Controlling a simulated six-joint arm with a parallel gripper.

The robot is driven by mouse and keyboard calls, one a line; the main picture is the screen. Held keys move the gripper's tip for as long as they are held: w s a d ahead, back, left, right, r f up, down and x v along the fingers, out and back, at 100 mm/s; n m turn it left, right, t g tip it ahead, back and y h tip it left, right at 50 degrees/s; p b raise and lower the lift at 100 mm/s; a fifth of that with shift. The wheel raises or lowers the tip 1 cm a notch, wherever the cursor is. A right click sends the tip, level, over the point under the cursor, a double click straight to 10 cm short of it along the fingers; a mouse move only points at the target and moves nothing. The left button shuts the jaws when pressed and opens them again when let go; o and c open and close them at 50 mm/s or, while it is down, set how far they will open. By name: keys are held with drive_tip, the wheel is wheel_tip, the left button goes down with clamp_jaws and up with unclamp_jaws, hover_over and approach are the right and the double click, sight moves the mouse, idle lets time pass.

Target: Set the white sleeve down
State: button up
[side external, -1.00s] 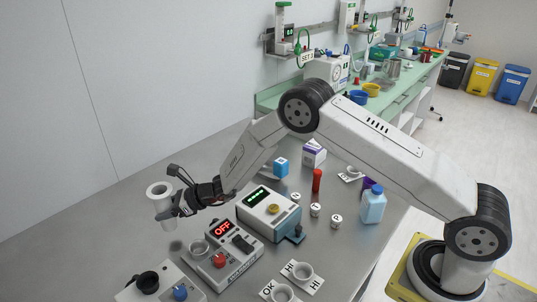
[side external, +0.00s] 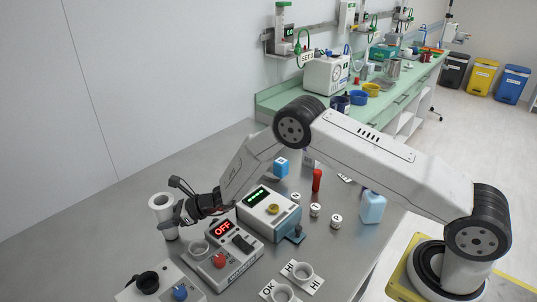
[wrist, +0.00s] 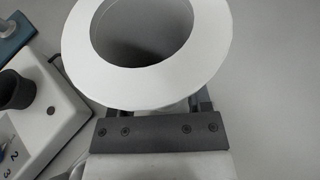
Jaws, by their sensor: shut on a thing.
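The white sleeve (side external: 161,203) is a hollow tube with a wide flanged rim, upright at the left of the steel table. My gripper (side external: 178,217) is shut on its side below the rim. The sleeve's lower end is at or just above the table top; I cannot tell whether it touches. In the wrist view the sleeve's rim (wrist: 213,45) fills the upper middle with its dark opening upward, and my gripper (wrist: 160,118) shows below it.
A device with a red OFF display (side external: 223,228) stands just right of the sleeve. A box with black and blue knobs (side external: 163,291) is in front. A device with a green display (side external: 258,194) stands farther right. Bare table (side external: 110,235) lies to the left.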

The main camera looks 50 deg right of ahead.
drive_tip(key=shift+f, duration=0.1)
drive_tip(key=o, duration=1.3)
drive_tip(key=shift+s+d+r, duration=0.25)
drive_tip(key=shift+r, duration=0.05)
drive_tip(key=shift+v, duration=5.65)
drive_tip(key=shift+f, duration=0.1)
